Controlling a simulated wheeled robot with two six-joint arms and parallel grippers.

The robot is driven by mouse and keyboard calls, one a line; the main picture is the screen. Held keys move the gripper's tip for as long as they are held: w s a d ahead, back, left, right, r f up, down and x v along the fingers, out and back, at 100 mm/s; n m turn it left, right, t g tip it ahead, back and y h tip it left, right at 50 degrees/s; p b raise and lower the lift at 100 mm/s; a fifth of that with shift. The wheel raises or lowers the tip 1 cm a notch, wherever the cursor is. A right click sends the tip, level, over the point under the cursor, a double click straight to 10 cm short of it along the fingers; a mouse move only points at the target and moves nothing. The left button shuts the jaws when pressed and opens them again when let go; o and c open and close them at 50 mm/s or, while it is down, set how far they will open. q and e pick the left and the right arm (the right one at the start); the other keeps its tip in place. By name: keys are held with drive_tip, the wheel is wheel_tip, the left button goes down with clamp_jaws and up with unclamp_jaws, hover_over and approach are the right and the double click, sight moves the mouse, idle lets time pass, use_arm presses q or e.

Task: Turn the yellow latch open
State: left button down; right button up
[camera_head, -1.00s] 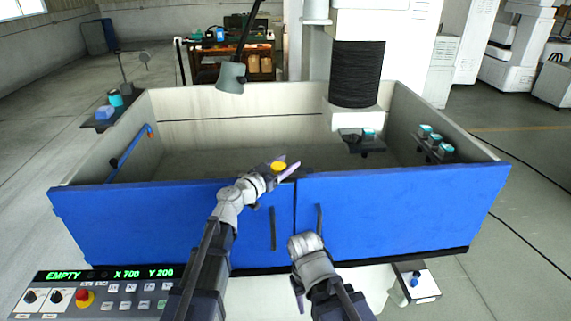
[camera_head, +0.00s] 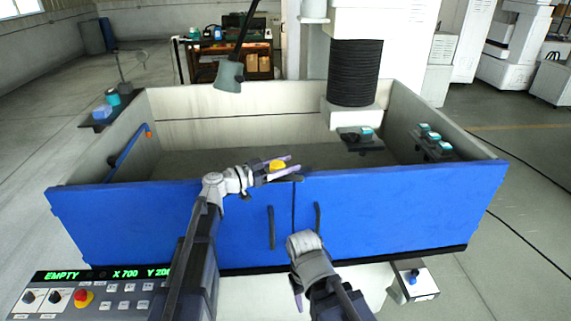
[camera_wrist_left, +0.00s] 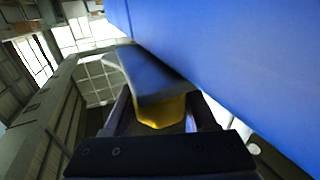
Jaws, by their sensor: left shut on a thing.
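The yellow latch (camera_head: 278,164) is at the top edge of the blue front doors, near the seam between them. My left gripper (camera_head: 291,168) is at the latch, its fingers pointing right along the door top. In the left wrist view the yellow latch (camera_wrist_left: 160,112) sits between the two fingers, and the gripper is shut on it. A dark grey-blue bar (camera_wrist_left: 145,72) lies over the yellow part there. The latch's exact turn angle is hard to tell. My right gripper (camera_head: 298,298) hangs low before the right door, mostly hidden by its own wrist.
The blue doors (camera_head: 400,205) front an open grey tank, each with a dark vertical handle near the seam. A control panel (camera_head: 100,295) is at lower left. A lamp (camera_head: 229,76) and a black bellows column (camera_head: 355,75) hang over the tank.

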use_arm(q)
drive_tip(key=shift+c, duration=1)
unclamp_jaws()
drive_tip(key=shift+a, duration=0.1)
drive_tip(key=shift+v, duration=3.85)
